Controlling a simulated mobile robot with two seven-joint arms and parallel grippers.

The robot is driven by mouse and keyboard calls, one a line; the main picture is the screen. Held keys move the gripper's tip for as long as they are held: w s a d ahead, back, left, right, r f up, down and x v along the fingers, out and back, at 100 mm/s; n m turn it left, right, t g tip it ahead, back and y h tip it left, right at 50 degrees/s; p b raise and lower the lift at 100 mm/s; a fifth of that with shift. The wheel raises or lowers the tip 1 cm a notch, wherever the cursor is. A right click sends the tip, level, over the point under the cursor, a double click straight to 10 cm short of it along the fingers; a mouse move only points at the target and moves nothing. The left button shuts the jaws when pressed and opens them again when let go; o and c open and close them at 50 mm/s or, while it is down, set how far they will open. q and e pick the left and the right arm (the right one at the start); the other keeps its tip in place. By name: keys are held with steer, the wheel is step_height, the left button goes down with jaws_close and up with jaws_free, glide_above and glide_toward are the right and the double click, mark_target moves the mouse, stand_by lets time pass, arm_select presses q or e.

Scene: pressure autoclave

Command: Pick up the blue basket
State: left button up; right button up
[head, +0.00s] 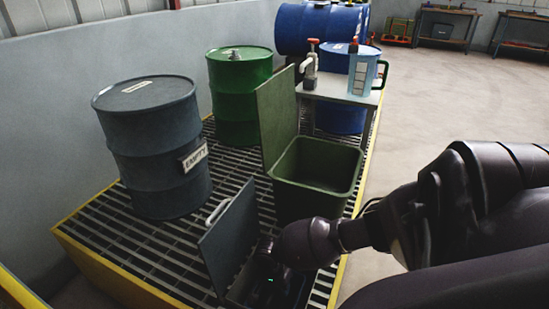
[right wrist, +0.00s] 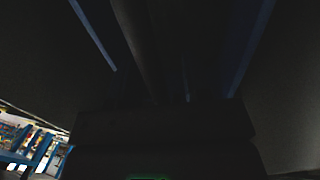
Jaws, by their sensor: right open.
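I cannot make out a blue basket in either view. My right arm comes in from the right in the head view, and my right gripper (head: 270,274) reaches down into the opening of a dark grey bin (head: 238,290) at the front. Its jaws are open, but the fingertips are hard to see against the dark bin. The bin's grey lid (head: 230,238), with a light handle, stands raised on its left. The right wrist view is almost black, with dark walls on both sides and thin bluish edges; whatever is between the fingers is hidden. My left gripper is not in view.
A green bin (head: 316,200) with its lid raised stands just behind. A grey drum (head: 155,150) marked EMPTY and a green drum (head: 238,95) stand on the yellow-edged grating (head: 120,230). A small table (head: 335,90) holds a light blue jug (head: 361,72). Floor at right is clear.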

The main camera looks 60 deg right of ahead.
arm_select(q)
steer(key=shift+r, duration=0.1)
arm_select(e)
steer(key=shift+r, duration=0.1)
jaws_close()
stand_by(0.3)
steer(key=shift+w+r, duration=0.1)
steer(key=shift+r, duration=0.15)
steer(key=r+p, duration=0.2)
steer(key=r, duration=0.1)
steer(key=r+p, duration=0.2)
steer(key=r, duration=0.2)
steer(key=r+p, duration=0.2)
steer(key=r, duration=0.2)
steer(key=shift+w, duration=0.35)
arm_select(q)
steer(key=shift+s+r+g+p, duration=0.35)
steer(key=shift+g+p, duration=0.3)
steer(key=shift+p, duration=0.35)
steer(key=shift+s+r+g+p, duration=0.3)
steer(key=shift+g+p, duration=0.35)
steer(key=shift+p, duration=0.3)
arm_select(e)
step_height(320, 180, up, 8)
steer(key=shift+s+r, duration=0.25)
steer(key=shift+s, duration=0.2)
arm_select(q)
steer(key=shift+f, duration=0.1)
